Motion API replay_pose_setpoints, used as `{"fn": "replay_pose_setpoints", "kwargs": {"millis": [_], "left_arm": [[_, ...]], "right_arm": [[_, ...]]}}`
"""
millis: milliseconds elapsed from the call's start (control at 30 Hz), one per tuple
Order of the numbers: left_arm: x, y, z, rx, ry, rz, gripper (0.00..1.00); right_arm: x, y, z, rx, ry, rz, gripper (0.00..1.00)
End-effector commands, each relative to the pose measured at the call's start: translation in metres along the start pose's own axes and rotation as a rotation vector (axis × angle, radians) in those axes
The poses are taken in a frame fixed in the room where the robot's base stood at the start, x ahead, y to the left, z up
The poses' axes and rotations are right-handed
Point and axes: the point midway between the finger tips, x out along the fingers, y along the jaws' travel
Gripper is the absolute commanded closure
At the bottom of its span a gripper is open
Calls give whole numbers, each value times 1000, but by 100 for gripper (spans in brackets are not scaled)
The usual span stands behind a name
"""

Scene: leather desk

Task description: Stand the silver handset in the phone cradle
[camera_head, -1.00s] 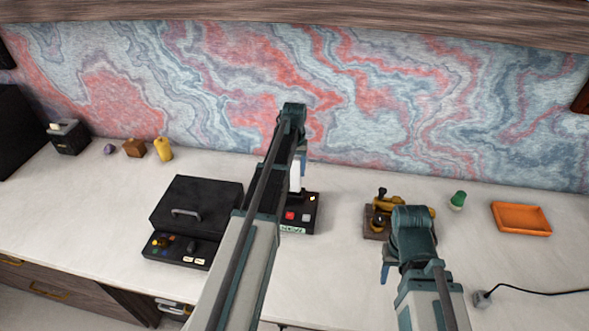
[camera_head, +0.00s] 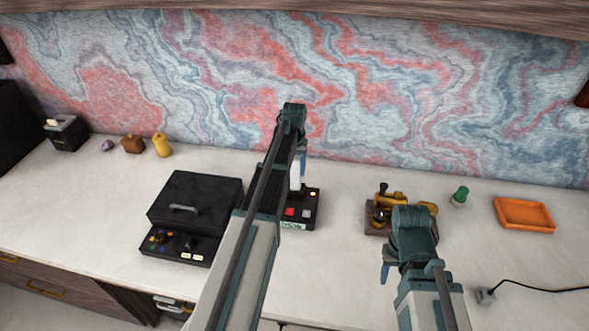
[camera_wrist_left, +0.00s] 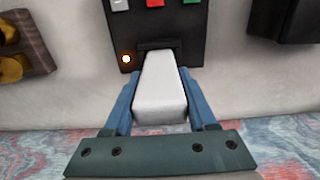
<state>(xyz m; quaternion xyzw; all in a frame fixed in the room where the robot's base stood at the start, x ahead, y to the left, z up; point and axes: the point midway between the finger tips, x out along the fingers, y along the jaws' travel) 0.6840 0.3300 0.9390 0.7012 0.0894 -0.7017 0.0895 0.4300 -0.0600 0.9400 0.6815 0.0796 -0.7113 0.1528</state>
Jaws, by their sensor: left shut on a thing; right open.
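The silver handset (camera_wrist_left: 160,85) is a pale block between the blue fingers of my left gripper (camera_wrist_left: 160,112). My left gripper (camera_head: 299,168) is shut on it above the phone cradle. The handset (camera_head: 295,184) shows only partly in the head view, beside my left arm. The phone cradle (camera_head: 311,205) is a black box with red and light buttons and a lit lamp, partly hidden by that arm. In the left wrist view, the handset's far end meets the dark slot of the cradle (camera_wrist_left: 188,48); I cannot tell how deep it sits. My right gripper (camera_head: 385,272) is open and empty, low over the desk.
A black lidded machine (camera_head: 195,200) stands left of the cradle. A brass device on a wooden base (camera_head: 378,225) stands to the right, near my right arm. A green item (camera_head: 460,195), an orange tray (camera_head: 524,214) and a cable plug (camera_head: 486,296) lie further right.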

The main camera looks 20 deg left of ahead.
Motion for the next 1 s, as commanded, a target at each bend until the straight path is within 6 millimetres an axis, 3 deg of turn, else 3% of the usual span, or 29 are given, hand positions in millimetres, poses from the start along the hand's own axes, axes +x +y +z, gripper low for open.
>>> {"fn": "replay_pose_setpoints", "kwargs": {"millis": [533,567,600,733,1000], "left_arm": [[14,0,0,0,0,0,100],[13,0,0,0,0,0,37],[12,0,0,0,0,0,30],[12,0,0,0,0,0,8],[12,0,0,0,0,0,8]], "right_arm": [[14,-1,-1,0,0,0,50],[13,-1,-1,0,0,0,50],[12,-1,-1,0,0,0,50],[12,-1,-1,0,0,0,50],[12,-1,-1,0,0,0,50]]}}
